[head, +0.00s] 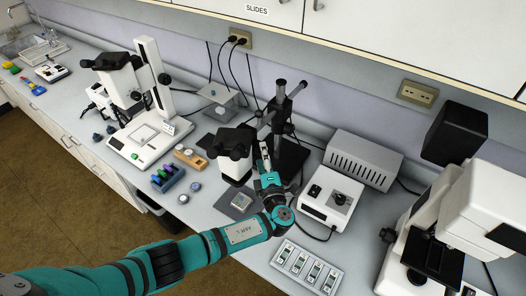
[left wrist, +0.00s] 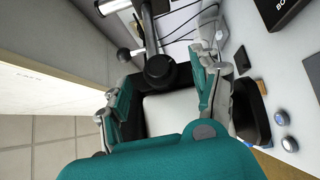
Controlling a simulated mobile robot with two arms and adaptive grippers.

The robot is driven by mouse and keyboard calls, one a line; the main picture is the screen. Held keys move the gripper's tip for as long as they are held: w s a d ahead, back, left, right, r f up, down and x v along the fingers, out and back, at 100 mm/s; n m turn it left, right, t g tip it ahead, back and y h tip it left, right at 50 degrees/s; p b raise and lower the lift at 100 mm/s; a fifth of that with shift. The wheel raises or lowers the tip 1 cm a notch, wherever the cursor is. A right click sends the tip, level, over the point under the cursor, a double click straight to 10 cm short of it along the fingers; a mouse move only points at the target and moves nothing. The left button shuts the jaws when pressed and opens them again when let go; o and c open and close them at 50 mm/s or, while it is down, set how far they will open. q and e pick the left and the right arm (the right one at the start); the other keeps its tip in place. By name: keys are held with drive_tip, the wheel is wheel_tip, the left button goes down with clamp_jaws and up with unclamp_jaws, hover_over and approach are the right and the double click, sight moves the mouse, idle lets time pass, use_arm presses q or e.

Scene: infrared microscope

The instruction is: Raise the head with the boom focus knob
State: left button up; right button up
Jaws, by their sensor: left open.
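The boom microscope stands mid-bench in the head view, with a white head (head: 236,168) and black eyepieces (head: 232,142). Its dark boom stand (head: 280,110) rises behind my gripper. My left gripper (head: 265,163) is beside the head's right side, in front of the stand, and hides part of both. In the left wrist view my left gripper (left wrist: 158,78) has its fingers spread apart. Between and beyond them are a dark round part (left wrist: 159,69), a small ball-ended lever (left wrist: 124,54) and the white head (left wrist: 172,112). I cannot tell which dark part is the focus knob, or whether a finger touches it.
A white control box (head: 331,195) and a grey vented box (head: 362,158) stand right of the boom stand. A slide tray (head: 306,267) lies at the front. A large white instrument (head: 480,215) is far right.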

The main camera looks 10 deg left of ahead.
use_arm(q)
drive_tip(key=shift+x, duration=0.85)
drive_tip(key=shift+s, duration=0.1)
drive_tip(key=shift+c, duration=0.5)
drive_tip(key=c, duration=1.1)
drive_tip(key=shift+f+b, duration=0.2)
drive_tip(key=shift+b, duration=0.2)
drive_tip(key=n+t+y+b, duration=0.1)
drive_tip(key=n+b, duration=0.1)
drive_tip(key=b, duration=0.2)
drive_tip(key=n+t+y+b, duration=0.1)
drive_tip(key=n+b, duration=0.1)
drive_tip(key=b, duration=0.1)
drive_tip(key=f+n+t+y+b, duration=0.1)
drive_tip(key=n+b, duration=0.1)
drive_tip(key=b, duration=0.2)
drive_tip(key=shift+d+y+b, duration=0.1)
drive_tip(key=shift+y+b, duration=0.2)
drive_tip(key=shift+r+n+y+b, duration=0.25)
drive_tip(key=shift+n+y+b, duration=0.15)
drive_tip(key=shift+y+b, duration=0.15)
